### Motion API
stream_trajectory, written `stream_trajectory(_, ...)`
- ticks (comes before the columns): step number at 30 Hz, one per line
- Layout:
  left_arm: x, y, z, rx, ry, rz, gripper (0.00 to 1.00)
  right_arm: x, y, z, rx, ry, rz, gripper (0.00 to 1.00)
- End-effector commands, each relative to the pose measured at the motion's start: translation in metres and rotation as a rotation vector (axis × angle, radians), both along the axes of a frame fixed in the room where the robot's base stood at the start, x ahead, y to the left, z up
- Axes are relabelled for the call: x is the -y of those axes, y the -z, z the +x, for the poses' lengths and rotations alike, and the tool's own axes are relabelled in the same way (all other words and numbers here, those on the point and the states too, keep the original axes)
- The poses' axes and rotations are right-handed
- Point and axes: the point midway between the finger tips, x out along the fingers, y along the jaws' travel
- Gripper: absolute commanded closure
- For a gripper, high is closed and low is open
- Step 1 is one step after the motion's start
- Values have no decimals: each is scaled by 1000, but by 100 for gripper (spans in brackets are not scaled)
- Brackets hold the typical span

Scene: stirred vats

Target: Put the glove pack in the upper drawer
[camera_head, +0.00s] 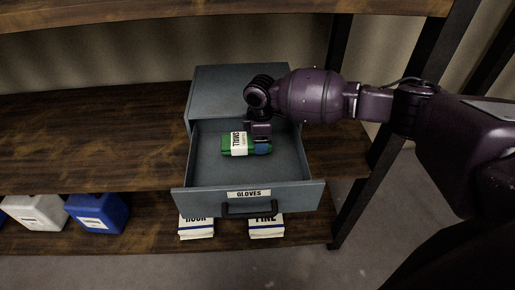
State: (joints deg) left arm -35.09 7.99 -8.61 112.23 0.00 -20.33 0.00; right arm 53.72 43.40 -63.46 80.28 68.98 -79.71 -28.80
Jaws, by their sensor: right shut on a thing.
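The glove pack (234,145) is a small green pack with a white label reading "SMALL". It is inside the open drawer (207,172), toward its back, in the camera_head view. The drawer is blue-grey, with a front label reading "GLOVES" and a dark handle. My right gripper (261,146) reaches down into the drawer and is shut on the right part of the pack. The fingertips are partly hidden. I cannot tell whether the pack touches the drawer floor. My left gripper is not in view.
The blue-grey cabinet (215,88) stands on a wooden shelf (90,140), with clear shelf to its left. Below are a blue container (99,213), a white container (38,212) and two labelled packs (196,228). A dark post (375,175) stands at the right.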

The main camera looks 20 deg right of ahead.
Motion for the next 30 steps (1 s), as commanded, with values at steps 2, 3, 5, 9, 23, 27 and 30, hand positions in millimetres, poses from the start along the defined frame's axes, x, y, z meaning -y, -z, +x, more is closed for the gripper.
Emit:
stream_trajectory(2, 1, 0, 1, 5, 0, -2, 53, 0, 1, 0, 1, -1, 1, 56)
stream_trajectory(3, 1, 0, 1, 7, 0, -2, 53, 0, 3, 0, 1, -1, 1, 56)
stream_trajectory(5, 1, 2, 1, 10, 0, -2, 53, 0, 7, 0, 1, -1, 1, 56)
stream_trajectory(9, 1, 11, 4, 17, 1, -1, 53, 2, 20, 0, 1, -2, 1, 56)
stream_trajectory(23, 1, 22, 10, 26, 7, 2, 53, 3, 34, 2, 0, -4, 1, 56)
stream_trajectory(27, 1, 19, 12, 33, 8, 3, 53, 3, 36, 2, 0, -4, 1, 56)
stream_trajectory(30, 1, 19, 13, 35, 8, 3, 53, 3, 38, 2, 0, -4, 1, 30)
